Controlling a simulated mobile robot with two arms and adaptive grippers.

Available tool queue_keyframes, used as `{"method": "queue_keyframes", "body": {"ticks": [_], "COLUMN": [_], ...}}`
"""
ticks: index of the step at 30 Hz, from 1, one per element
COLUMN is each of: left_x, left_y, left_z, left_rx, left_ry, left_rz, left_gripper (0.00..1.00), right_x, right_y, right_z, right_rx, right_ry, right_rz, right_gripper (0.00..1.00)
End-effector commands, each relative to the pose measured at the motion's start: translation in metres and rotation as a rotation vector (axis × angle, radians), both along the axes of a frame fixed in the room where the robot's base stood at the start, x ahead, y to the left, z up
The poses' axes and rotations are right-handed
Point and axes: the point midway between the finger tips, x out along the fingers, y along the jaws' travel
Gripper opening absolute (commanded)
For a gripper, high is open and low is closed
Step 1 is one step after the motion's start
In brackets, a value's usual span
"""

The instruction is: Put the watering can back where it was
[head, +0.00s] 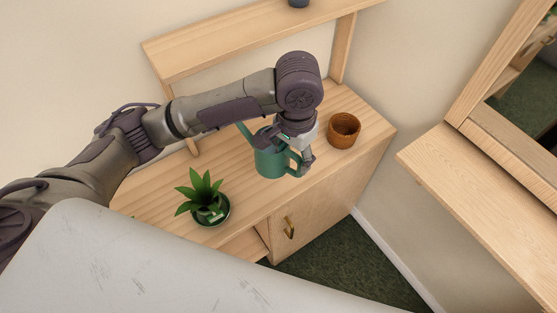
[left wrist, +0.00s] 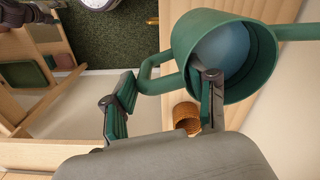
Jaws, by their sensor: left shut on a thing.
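The green watering can (head: 268,160) is upright over the middle of the wooden cabinet top (head: 238,205), between the potted plant and the brown pot. I cannot tell whether its base touches the wood. My left gripper (head: 291,150) comes down on it from above and is shut on its handle side. In the left wrist view the watering can (left wrist: 190,42) shows its round open top and its loop handle by the fingers of my left gripper (left wrist: 168,88). Its spout points away from the handle. My right gripper is not in view.
A potted plant (head: 204,191) stands to the left on the cabinet top. A brown woven-looking pot (head: 344,128) stands close on the right. A raised wooden shelf (head: 210,52) runs behind. A separate wooden ledge (head: 480,185) is at the right.

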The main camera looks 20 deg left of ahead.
Motion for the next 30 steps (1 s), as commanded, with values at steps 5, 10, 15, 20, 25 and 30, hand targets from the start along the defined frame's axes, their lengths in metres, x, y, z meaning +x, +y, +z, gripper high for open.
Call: {"method": "queue_keyframes", "body": {"ticks": [5,10,15,20,25,30], "left_x": [0.009,0.011,0.022,0.037,0.050,0.058], "left_y": [-0.056,-0.075,-0.052,-0.020,0.010,0.025], "left_z": [-0.009,-0.015,-0.029,-0.050,-0.071,-0.082], "left_rx": [-0.007,-0.003,0.003,0.002,0.000,-0.002], "left_ry": [0.017,0.026,0.027,0.028,0.026,0.025], "left_rz": [-0.188,-0.271,-0.278,-0.277,-0.278,-0.282], "left_gripper": [0.00,0.00,0.00,0.00,0.00,0.00], "right_x": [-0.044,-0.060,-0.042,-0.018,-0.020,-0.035], "right_y": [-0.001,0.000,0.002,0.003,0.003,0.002], "right_z": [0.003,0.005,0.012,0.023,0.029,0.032], "right_rx": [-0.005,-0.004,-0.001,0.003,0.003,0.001], "right_ry": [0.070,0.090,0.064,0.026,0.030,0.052], "right_rz": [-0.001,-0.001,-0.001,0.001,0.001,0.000], "right_gripper": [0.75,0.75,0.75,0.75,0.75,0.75]}}
